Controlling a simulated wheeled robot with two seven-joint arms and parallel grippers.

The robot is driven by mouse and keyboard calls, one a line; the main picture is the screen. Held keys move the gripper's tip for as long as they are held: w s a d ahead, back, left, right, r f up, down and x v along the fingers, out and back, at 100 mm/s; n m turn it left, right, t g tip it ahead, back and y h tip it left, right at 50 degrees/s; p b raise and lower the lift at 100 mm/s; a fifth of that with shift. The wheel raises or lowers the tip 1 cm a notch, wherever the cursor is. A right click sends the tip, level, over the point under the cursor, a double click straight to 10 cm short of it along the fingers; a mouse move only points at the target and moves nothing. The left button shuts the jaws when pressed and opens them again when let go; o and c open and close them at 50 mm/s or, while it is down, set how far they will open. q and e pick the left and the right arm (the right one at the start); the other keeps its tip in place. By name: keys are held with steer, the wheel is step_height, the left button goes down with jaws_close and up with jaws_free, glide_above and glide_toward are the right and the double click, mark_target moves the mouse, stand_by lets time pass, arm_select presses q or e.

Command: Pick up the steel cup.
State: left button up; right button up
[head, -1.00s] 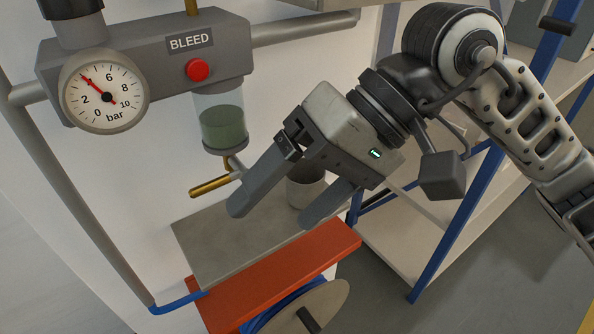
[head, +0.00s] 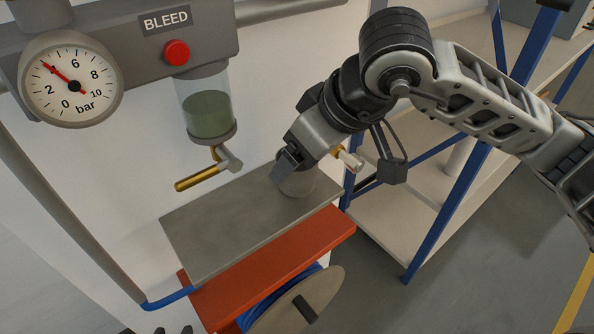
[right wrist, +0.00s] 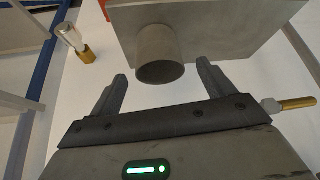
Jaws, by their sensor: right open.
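The steel cup (head: 297,183) stands upright on a grey plate (head: 215,235), near its right end. In the right wrist view the cup (right wrist: 160,50) shows mouth-first, centred between the fingers. My right gripper (right wrist: 160,78) is open and empty, with a finger on either side of the cup and gaps to both. In the head view my right gripper (head: 287,165) comes in from above and hides the cup's upper part. Two small dark tips at the bottom edge seem to be my left gripper (head: 174,330); its jaws are mostly out of frame.
A bleed valve with a brass handle (head: 197,177) hangs left of the gripper, below a sight glass (head: 208,107). A brass-and-pale fitting (head: 346,158) is just right of it. A red slab (head: 270,270) and a hose reel (head: 300,300) lie in front. A blue-framed shelf (head: 450,205) stands right.

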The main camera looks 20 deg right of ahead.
steer(key=x, duration=0.5)
steer(key=shift+w+a+f+p, duration=0.1)
steer(key=shift+p, duration=0.3)
steer(key=c, duration=1)
steer(key=shift+c, duration=0.2)
